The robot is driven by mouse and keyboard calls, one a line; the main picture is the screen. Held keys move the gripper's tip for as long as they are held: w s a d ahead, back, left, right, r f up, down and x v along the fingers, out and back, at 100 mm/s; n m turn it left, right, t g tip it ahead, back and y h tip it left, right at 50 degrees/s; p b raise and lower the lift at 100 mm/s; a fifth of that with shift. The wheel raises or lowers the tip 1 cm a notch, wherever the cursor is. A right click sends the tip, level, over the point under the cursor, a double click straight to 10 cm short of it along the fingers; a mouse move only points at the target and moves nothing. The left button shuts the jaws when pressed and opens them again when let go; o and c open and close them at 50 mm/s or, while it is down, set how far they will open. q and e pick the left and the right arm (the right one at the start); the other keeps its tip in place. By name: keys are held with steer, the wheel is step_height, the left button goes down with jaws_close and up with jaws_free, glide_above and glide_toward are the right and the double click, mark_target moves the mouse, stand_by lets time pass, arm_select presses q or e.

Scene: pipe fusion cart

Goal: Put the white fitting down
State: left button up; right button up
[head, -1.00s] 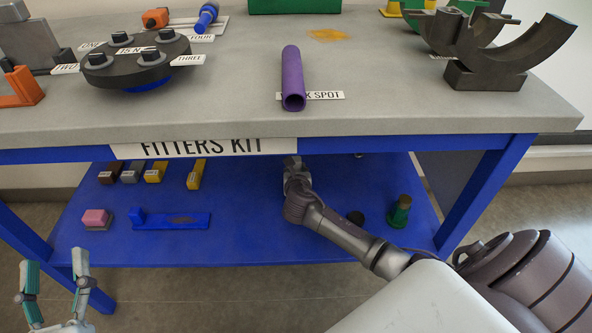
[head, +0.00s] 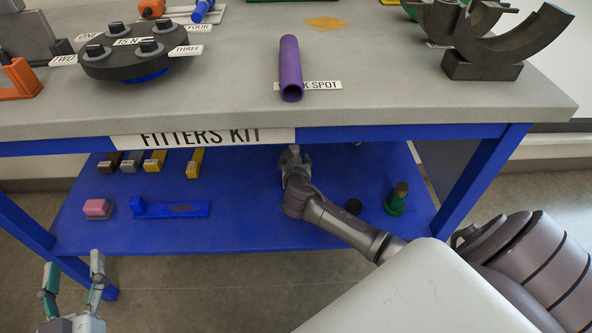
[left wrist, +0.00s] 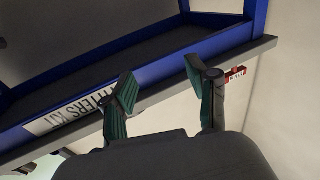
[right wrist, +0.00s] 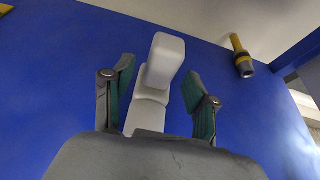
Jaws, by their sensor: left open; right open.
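The white fitting (right wrist: 148,108), a blocky piece with a raised rounded end, is at the blue lower shelf (right wrist: 50,75) in the right wrist view. My right gripper (right wrist: 159,72) is open around it, one finger on each side, with a narrow gap showing at the right finger. In the head view my right gripper (head: 294,158) reaches under the tabletop over the shelf (head: 250,225); I cannot make out the fitting there. My left gripper (head: 73,265) is open and empty in front of the cart; its spread fingers also show in the left wrist view (left wrist: 160,75).
A purple pipe (head: 290,70) lies on the grey tabletop (head: 220,95), whose front edge overhangs the shelf. The shelf holds a blue tool (head: 170,209), a pink block (head: 96,207), several small labelled blocks (head: 154,161) and a green bottle-like item (head: 397,199). Mid-shelf is mostly clear.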

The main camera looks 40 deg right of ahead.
arm_select(q)
steer(key=s+a+f+g+y+p, duration=0.3)
steer(key=s+f+g, duration=0.4)
steer(key=f, duration=0.6)
steer(key=a+g, duration=0.1)
steer(key=g, duration=0.1)
steer(key=shift+s+n+g, duration=0.15)
steer(key=shift+n+g, duration=0.15)
arm_select(e)
steer(key=s+a+r+m+g+y, duration=0.1)
steer(key=s+a+r+m+y, duration=0.3)
steer(key=s+a+m, duration=0.5)
steer(key=s+a+r+m+g+y, duration=0.1)
steer(key=s+a+r+m+y, duration=0.3)
steer(key=s+a+m, duration=0.6)
steer(key=s+m, duration=0.5)
steer(key=m, duration=0.3)
steer(key=shift+s+a+r+g+y, duration=0.15)
steer(key=shift+s+a+g+y, duration=0.05)
steer(key=shift+g+y, duration=0.2)
arm_select(q)
steer(key=shift+p, duration=0.35)
arm_select(e)
steer(key=shift+w, duration=0.1)
